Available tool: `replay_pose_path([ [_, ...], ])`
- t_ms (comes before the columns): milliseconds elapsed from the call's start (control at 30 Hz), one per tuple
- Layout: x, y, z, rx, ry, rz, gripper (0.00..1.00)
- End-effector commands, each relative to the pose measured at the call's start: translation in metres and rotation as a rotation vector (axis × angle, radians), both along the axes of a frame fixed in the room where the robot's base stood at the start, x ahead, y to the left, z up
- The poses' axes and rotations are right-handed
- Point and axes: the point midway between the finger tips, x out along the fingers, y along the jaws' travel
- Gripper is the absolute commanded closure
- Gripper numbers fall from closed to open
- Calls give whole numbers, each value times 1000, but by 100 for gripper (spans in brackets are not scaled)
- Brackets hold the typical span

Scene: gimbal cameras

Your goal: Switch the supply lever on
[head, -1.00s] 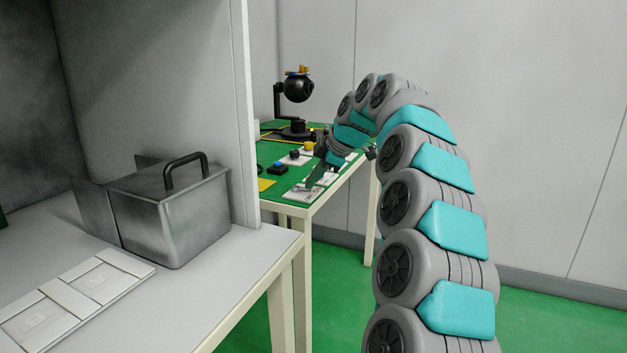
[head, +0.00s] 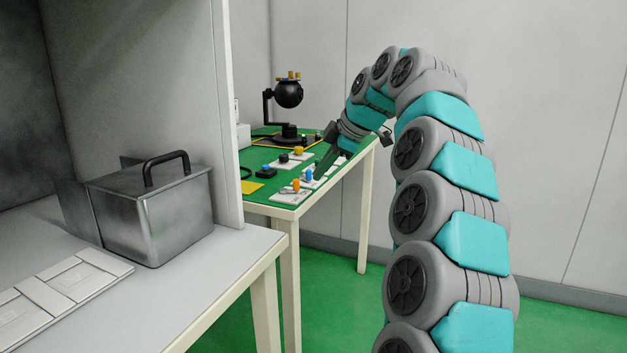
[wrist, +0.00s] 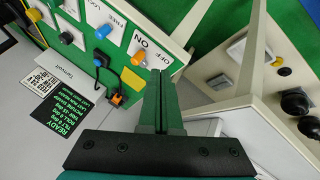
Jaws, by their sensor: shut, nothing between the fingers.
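An orange lever (wrist: 138,58) stands on a white plate lettered ON and OFF (wrist: 150,50) in the wrist view. In the head view the orange lever (head: 296,185) is at the table's near corner. I cannot tell which end it is tilted towards, and no supply label is readable. A blue knob (wrist: 103,31) is on the neighbouring plate, which reads FREE and LOCK; it also shows in the head view (head: 309,174). My gripper (wrist: 162,72) is shut and empty, its tips just right of the orange lever in the wrist view, apparently apart from it.
The green-topped table (head: 262,206) carries more plates with knobs and a black ball on a bracket (head: 289,94). A black and orange piece (wrist: 117,98) lies near the plate. A metal box (head: 160,215) stands on the nearer grey table. The floor between the tables is clear.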

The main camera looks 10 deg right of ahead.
Motion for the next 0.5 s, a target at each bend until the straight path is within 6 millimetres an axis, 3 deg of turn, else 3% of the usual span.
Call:
replay_pose_path([
  [233,-7,-15,22,-1,-1,-3,100],
  [500,-13,-21,33,-1,0,0,100],
])
